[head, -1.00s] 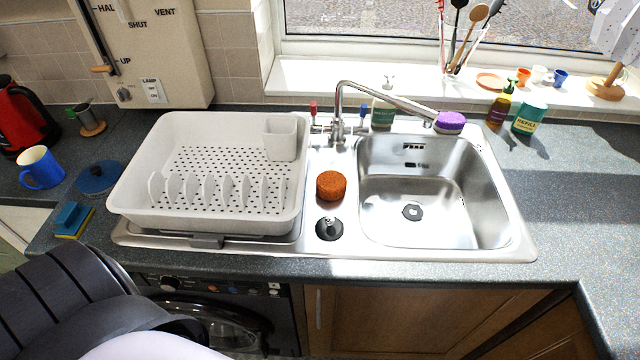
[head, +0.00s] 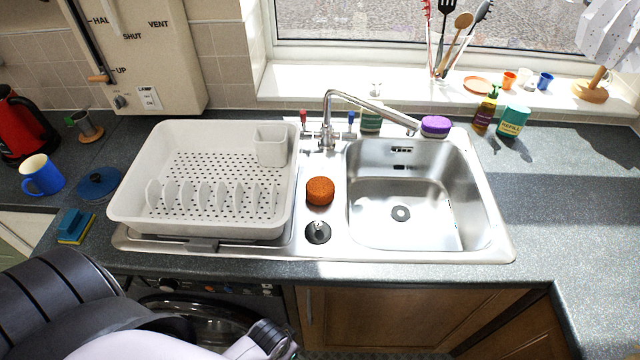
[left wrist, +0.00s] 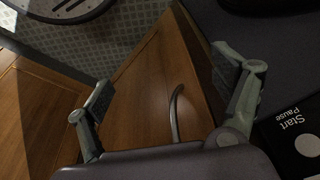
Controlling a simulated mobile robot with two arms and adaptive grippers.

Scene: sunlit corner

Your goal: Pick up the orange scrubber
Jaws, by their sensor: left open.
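The orange scrubber (head: 320,191), a short round sponge-like piece, sits on the steel ledge between the white dish rack (head: 117,205) and the sink basin (head: 425,215). A black plug (head: 317,232) lies just in front of it. In the left wrist view my left gripper (left wrist: 155,95) is open, its two fingers spread and empty, facing a wooden cupboard door (left wrist: 150,85) with a curved handle. In the head view my left arm is low at the bottom left, below the counter, well away from the scrubber. My right gripper is not in view.
The tap (head: 328,125) arches behind the scrubber over the basin. A purple scrubber (head: 435,125) sits at the sink's back edge. A blue mug (head: 42,176) and a blue-yellow sponge (head: 74,226) stand at the left. The counter right of the sink is largely clear.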

